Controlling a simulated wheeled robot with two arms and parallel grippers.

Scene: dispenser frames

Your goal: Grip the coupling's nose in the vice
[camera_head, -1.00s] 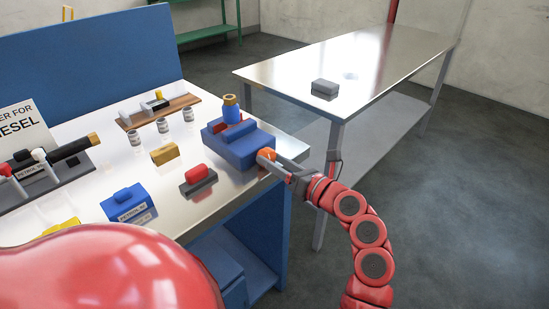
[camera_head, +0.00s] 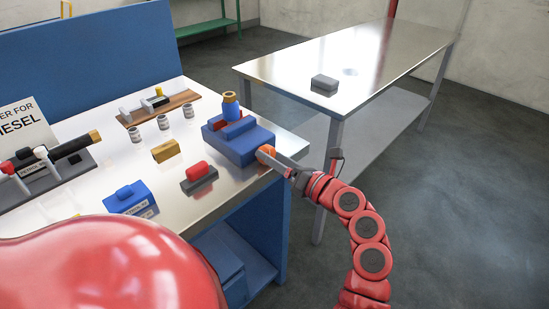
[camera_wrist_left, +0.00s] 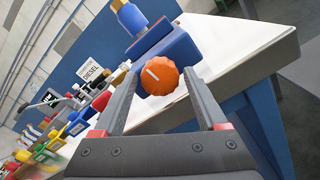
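The blue vice (camera_head: 245,148) stands on the near right corner of the steel bench. Its orange knob (camera_head: 266,153) faces my left gripper, and the knob also shows in the left wrist view (camera_wrist_left: 160,77) with a white mark. My right gripper is not seen.
On the bench (camera_head: 100,120) stand a red-topped grey block (camera_head: 199,178), a brass-coloured block (camera_head: 165,151), a blue box (camera_head: 130,199), several small jars and a nozzle rack (camera_head: 60,165). A second steel table (camera_head: 390,55) stands behind, with a grey block (camera_head: 324,83).

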